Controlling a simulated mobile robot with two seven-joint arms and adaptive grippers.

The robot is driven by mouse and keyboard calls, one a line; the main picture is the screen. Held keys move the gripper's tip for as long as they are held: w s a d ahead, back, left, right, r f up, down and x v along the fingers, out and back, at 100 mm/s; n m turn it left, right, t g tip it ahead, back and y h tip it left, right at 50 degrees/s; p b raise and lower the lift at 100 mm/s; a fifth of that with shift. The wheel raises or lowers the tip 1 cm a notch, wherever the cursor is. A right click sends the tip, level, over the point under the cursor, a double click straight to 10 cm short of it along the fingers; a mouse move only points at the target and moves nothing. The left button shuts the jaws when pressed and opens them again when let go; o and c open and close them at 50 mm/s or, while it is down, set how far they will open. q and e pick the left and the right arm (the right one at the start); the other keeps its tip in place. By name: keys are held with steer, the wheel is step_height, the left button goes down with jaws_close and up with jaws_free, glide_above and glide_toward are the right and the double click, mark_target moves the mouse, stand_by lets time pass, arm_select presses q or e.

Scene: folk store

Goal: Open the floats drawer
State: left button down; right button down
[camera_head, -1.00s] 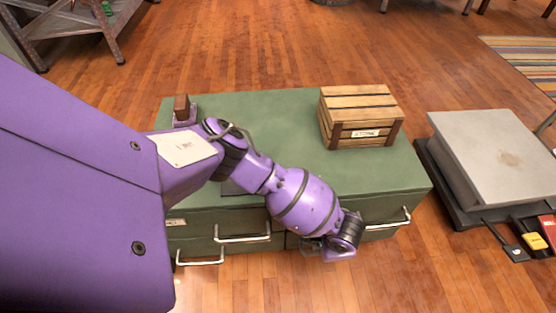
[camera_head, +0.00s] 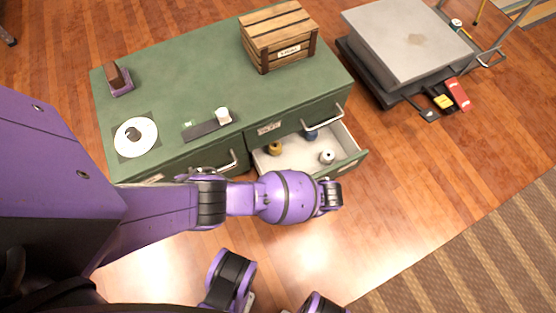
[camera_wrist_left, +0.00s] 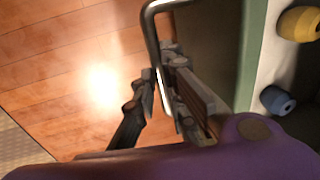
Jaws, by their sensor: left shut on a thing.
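The lower right drawer (camera_head: 345,148) of the green cabinet is pulled out. Its white interior holds a yellow-brown float (camera_head: 275,148), a blue float (camera_head: 311,134) and a white one (camera_head: 327,157). Its label is too small to read. My left gripper (camera_head: 331,195) is at the drawer's front. In the left wrist view its fingers (camera_wrist_left: 158,88) are shut on the metal drawer handle (camera_wrist_left: 148,30). The yellow float (camera_wrist_left: 299,23) and blue float (camera_wrist_left: 278,100) show beyond the drawer's pale rim (camera_wrist_left: 262,62).
The green cabinet (camera_head: 190,60) carries a wooden crate (camera_head: 279,36), a white disc (camera_head: 135,137) and small items on top. Other drawers look shut. A grey-topped platform (camera_head: 405,40) stands right of it. Wooden floor (camera_head: 420,170) is clear in front, with a striped rug (camera_head: 470,255) at lower right.

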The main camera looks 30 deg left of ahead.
arm_select(q)
steer(key=s+d, duration=0.8)
steer(key=d, duration=0.2)
steer(key=shift+d, duration=0.25)
steer(key=shift+s, duration=0.1)
steer(key=c, duration=1.8)
jaws_free()
steer(key=shift+f, duration=0.1)
steer(key=shift+c, duration=0.2)
step_height(320, 180, up, 12)
steer(key=s+d, duration=0.1)
steer(key=shift+s+d, duration=0.2)
steer(key=shift+d, duration=0.15)
steer(key=shift+f, duration=0.1)
